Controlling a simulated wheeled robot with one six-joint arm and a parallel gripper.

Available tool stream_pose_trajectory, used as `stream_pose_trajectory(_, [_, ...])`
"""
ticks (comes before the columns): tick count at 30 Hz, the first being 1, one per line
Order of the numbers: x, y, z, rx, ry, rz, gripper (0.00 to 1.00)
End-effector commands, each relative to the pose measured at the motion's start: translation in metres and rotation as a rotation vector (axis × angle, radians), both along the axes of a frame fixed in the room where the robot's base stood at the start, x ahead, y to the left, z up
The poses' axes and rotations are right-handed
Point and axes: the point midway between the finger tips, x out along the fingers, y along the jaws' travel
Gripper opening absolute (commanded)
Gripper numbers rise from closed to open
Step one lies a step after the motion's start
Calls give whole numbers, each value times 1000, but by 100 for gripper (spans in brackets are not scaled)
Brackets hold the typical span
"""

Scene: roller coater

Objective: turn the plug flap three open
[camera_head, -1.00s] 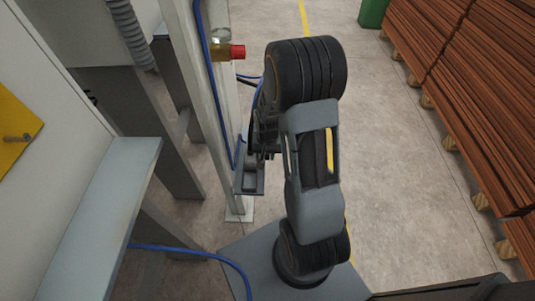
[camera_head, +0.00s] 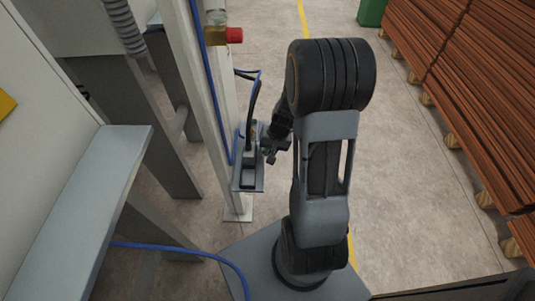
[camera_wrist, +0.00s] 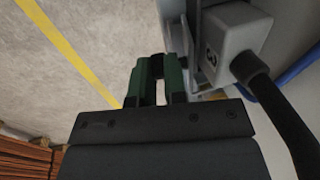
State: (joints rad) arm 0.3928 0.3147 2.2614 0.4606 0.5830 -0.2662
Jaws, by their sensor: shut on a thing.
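In the wrist view a grey plug (camera_wrist: 238,32) marked 3 sits in a socket at the upper right, with a thick black cable running from it. My gripper (camera_wrist: 158,84) has two green-padded fingers close together just left of this plug. A dark part shows between the fingers; the jaws are shut on it, and it seems to be plug flap three, mostly hidden by the fingers. In the head view my gripper (camera_head: 268,152) is at the right side of the socket unit (camera_head: 249,160) on the post. The flap cannot be made out there.
The pale metal post (camera_head: 206,100) carries a red knob (camera_head: 234,36) above the socket. A light shelf (camera_head: 85,215) stands at left. A blue cable (camera_head: 180,252) runs low in front. Stacked brown planks (camera_head: 470,90) are at right, beyond open floor.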

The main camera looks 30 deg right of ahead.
Motion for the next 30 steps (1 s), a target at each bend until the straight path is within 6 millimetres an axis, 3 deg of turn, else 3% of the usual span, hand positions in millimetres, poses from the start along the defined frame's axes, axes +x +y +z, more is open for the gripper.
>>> stream_pose_trajectory(1, [-1,-5,-12,38,-26,-10,0])
stream_pose_trajectory(3, [-3,-7,-15,96,-60,-9,0])
stream_pose_trajectory(30, [-14,-25,-46,785,-443,-1,0])
